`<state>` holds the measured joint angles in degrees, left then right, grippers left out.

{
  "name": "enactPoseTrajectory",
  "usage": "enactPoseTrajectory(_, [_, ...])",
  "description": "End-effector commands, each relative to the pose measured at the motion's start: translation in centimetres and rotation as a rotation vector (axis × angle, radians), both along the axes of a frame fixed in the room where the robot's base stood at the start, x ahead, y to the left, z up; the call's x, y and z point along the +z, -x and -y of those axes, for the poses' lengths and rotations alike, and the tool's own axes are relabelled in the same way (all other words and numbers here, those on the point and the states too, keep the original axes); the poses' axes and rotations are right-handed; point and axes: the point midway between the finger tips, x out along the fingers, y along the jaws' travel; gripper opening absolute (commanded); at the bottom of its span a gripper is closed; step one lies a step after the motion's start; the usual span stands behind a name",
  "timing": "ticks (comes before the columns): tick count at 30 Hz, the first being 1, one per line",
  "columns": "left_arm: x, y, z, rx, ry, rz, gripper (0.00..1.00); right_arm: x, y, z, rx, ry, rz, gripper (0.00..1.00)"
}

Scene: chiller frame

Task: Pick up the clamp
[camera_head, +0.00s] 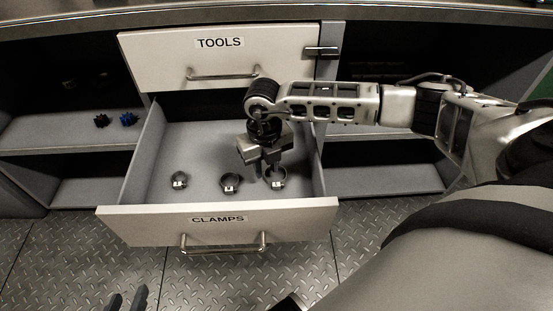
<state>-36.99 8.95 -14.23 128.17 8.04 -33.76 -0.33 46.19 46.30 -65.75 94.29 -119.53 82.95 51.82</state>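The open drawer labelled CLAMPS (150,222) holds three small round metal clamps on its floor. The left clamp (179,180) and the middle clamp (230,183) stand clear of my arm. The right clamp (278,179) is just below and beside my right gripper (270,172). My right gripper points down inside the drawer, and its fingers look apart; whether they touch the right clamp I cannot tell. My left gripper (127,301) shows only as two dark fingertips, apart, at the bottom edge, in front of the drawer and away from the clamps.
The drawer labelled TOOLS (160,65) is above, its front overhanging the back of the open drawer. A shelf (60,133) at left holds a blue knob-like part (129,118) and a dark one (101,121). The patterned metal floor (60,260) is clear.

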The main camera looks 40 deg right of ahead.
Motion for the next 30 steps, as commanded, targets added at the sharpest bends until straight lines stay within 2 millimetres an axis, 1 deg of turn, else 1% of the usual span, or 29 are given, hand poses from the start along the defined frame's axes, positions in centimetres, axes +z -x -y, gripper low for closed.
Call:
enactPoseTrajectory(1, [-0.6,0.0,0.1,-0.004,0.002,-0.008,0.36,-1.2,0.0,-0.1,0.000,0.000,-0.003,0.26])
enactPoseTrajectory(3, [-1.0,0.1,0.2,-0.007,0.002,-0.019,0.36,-2.1,-0.1,-0.1,0.000,0.000,-0.002,0.26])
enactPoseTrajectory(6, [-1.3,0.0,0.3,-0.010,0.002,-0.024,0.36,-2.8,-0.1,-0.1,0.000,0.000,0.000,0.26])
enactPoseTrajectory(14, [-1.1,-0.4,0.4,-0.012,0.003,-0.017,0.36,-3.0,-0.1,-0.1,0.000,-0.001,0.000,0.26])
enactPoseTrajectory(15, [-1.0,-0.4,0.4,-0.012,0.003,-0.017,0.36,-3.0,-0.1,-0.1,0.000,-0.001,0.000,0.15])
enactPoseTrajectory(17, [-1.0,-0.4,0.5,-0.011,0.004,-0.017,0.36,-3.0,-0.1,-0.1,0.000,-0.001,0.000,0.00])
enactPoseTrajectory(30, [-1.1,-0.2,0.5,-0.010,0.005,-0.021,0.36,-2.8,-0.1,-0.1,0.000,-0.001,0.001,0.00])
